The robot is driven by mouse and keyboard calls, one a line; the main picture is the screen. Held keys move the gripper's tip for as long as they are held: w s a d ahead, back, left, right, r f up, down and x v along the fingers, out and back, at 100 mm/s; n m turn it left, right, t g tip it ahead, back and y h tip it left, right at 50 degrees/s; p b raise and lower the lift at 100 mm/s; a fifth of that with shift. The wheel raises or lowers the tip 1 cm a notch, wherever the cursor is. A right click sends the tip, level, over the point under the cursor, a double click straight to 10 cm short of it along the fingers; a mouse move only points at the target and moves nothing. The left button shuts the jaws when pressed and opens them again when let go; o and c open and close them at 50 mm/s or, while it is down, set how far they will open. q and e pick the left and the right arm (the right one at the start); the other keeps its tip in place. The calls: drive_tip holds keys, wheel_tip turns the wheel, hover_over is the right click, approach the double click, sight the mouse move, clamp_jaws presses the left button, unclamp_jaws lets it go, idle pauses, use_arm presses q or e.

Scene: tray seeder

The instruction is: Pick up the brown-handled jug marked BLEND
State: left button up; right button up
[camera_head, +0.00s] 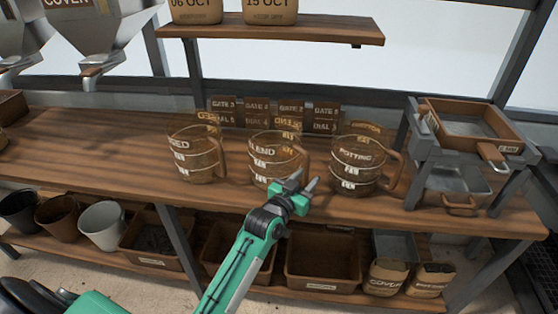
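The jug marked BLEND (268,150) stands upright on the wooden bench, the middle one of three brown see-through jugs. Its brown handle is on its right side. My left gripper (307,178) is in front of the jug's lower right side, just below the handle. Its two fingertips are apart, with nothing visible between them, and they cover part of the jug's base. I cannot tell whether it touches the jug. My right gripper is not in view.
A jug marked POTTING (355,150) stands close on the right, another jug (190,170) on the left. Marked cards (256,106) stand behind. A metal stand with a brown-framed tray (425,105) is at right. Pots and bins fill the lower shelf. The left bench top (90,145) is clear.

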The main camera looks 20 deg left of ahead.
use_arm(q)
clamp_jaws()
